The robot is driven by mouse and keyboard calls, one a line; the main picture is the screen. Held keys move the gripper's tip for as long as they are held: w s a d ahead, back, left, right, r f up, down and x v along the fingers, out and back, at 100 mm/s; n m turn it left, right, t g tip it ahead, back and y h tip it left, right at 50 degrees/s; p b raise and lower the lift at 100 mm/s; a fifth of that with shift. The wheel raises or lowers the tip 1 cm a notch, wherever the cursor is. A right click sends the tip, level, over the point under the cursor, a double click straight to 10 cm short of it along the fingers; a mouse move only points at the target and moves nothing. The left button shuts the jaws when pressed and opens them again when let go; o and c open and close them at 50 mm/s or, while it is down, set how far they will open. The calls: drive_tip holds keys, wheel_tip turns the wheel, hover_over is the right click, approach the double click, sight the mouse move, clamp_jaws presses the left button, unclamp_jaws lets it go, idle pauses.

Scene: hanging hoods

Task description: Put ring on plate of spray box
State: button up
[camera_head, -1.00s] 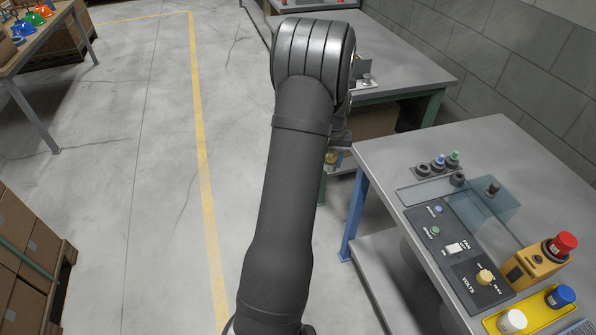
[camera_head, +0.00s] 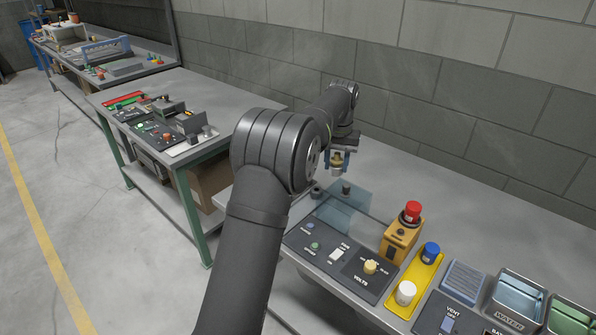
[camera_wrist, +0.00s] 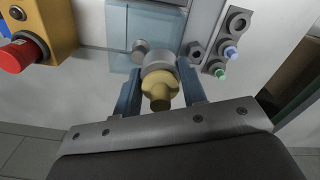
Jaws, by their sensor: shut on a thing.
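My gripper (camera_head: 338,166) hangs above the bench, behind the clear bluish box (camera_head: 352,208). Its blue fingers, also in the wrist view (camera_wrist: 160,92), are shut on a brass-coloured piece (camera_wrist: 160,88) with a round grey collar (camera_wrist: 160,66). Whether that collar is the ring is not clear. In the wrist view the clear box (camera_wrist: 145,20) lies just past the held piece, with a round grey post top (camera_wrist: 140,46) at its edge. A dark post (camera_head: 346,188) shows at the box in the head view. I cannot make out a separate plate.
A dark nut-like part (camera_wrist: 194,49) and a holder with blue and green pegs (camera_wrist: 220,68) are beside the box. An orange block with a red button (camera_head: 401,238), a yellow tray (camera_head: 415,283) and a control panel (camera_head: 340,255) stand nearby. The bench toward the wall is clear.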

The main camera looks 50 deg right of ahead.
drive_tip(key=s+d+f+m, duration=0.1)
drive_tip(key=s+d, duration=0.2)
drive_tip(key=s, duration=0.4)
drive_tip(key=shift+m, duration=0.5)
drive_tip(key=shift+s+a+f, duration=0.15)
drive_tip(key=shift+s+f, duration=0.95)
drive_tip(key=shift+f, duration=1.5)
drive_tip(key=shift+s+a+f, duration=0.2)
drive_tip(key=shift+s+f, duration=0.85)
drive_tip(key=shift+f, duration=1.5)
drive_tip(key=shift+s+a+f, duration=0.15)
drive_tip(key=shift+s+f, duration=0.95)
drive_tip(key=shift+f, duration=1.5)
drive_tip(key=shift+f, duration=0.55)
drive_tip(key=o, duration=1.1)
drive_tip(key=shift+c, duration=0.2)
wheel_tip(320, 180, up, 17)
drive_tip(key=shift+r, duration=0.2)
